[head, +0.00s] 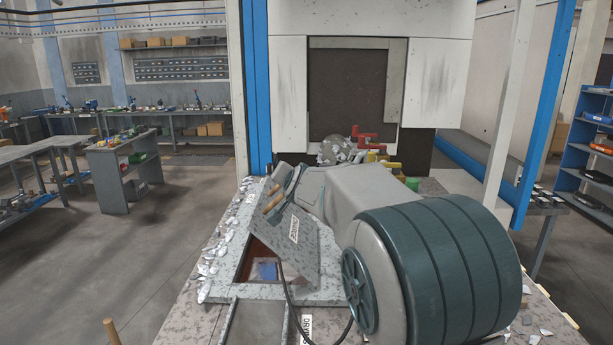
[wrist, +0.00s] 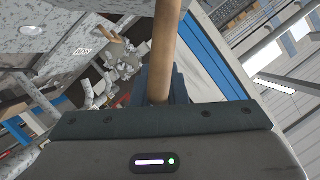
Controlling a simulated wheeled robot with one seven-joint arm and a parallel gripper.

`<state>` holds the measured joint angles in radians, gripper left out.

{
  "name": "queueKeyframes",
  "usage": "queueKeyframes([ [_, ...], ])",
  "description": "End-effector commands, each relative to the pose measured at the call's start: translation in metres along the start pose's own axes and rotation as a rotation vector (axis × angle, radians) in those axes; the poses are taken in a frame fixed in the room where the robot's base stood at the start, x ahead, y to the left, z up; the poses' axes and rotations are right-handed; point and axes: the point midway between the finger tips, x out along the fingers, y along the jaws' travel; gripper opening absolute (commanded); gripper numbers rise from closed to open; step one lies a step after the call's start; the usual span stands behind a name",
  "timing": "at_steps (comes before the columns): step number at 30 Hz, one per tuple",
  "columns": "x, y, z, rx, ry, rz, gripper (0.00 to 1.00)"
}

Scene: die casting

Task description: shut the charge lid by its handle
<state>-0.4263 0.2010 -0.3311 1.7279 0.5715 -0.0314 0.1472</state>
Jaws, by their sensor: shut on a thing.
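The charge lid (head: 290,238) is a speckled grey plate with a white label. It stands tilted open above a dark rectangular opening (head: 245,266) in the grey furnace top. Its wooden handle (head: 272,199) shows in short pieces near the lid's upper edge. My gripper (head: 281,193) is at that handle, partly hidden behind the lid and my arm. In the wrist view the wooden handle (wrist: 165,45) runs down between the dark fingers of my gripper (wrist: 160,85), which are shut on it.
Metal scraps (head: 209,255) lie along the left edge of the top. A dark cable hangs across the opening's right side. Red and yellow handles (head: 366,138) stand behind my arm, before the white machine (head: 280,80). Open floor lies to the left.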

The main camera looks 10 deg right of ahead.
Motion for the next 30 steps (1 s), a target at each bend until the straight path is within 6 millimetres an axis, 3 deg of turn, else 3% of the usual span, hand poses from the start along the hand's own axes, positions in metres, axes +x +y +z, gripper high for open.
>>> queueKeyframes([
  [30, 0.007, -0.009, 0.021, -0.086, -0.009, 0.039, 0.00],
])
